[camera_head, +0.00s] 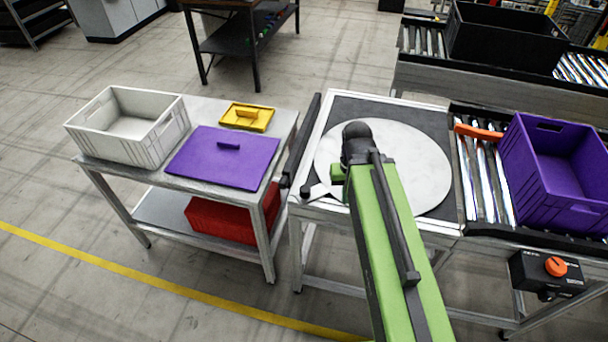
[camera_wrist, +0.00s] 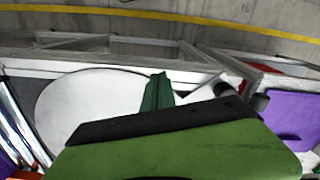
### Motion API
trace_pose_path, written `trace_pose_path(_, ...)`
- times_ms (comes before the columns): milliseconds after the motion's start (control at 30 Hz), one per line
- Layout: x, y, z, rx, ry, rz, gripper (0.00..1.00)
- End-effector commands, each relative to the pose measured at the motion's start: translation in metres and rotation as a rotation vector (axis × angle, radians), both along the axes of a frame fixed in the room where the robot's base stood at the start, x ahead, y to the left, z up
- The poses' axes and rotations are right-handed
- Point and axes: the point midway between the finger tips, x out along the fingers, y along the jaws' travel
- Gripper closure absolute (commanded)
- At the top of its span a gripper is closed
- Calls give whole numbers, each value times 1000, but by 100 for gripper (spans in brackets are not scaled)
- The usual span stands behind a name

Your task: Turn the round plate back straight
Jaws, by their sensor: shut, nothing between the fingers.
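The round plate (camera_head: 420,165) is a light grey disc set in a dark square table top. In the wrist view its pale face (camera_wrist: 85,105) fills the left middle. A pale lever with a dark knob (camera_head: 305,191) sticks out at its left front edge; the knob also shows in the wrist view (camera_wrist: 224,89). My gripper (camera_head: 337,174) is shut and empty, over the left part of the plate, close beside the lever. Its green fingers show in the wrist view (camera_wrist: 157,91), left of the knob. I cannot tell whether they touch the lever. My arm hides part of the plate.
A roller conveyor with a purple crate (camera_head: 547,165) and an orange bar (camera_head: 478,131) adjoins on the right. A dark upright panel (camera_head: 302,140) stands between the tables.

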Motion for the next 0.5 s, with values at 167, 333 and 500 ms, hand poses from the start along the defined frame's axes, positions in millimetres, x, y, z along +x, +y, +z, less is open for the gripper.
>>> trace_pose_path(167, 0, 0, 0, 0, 0, -1, 100)
trace_pose_path(333, 0, 0, 0, 0, 0, -13, 90)
trace_pose_path(500, 17, 2, 1, 1, -1, -206, 67)
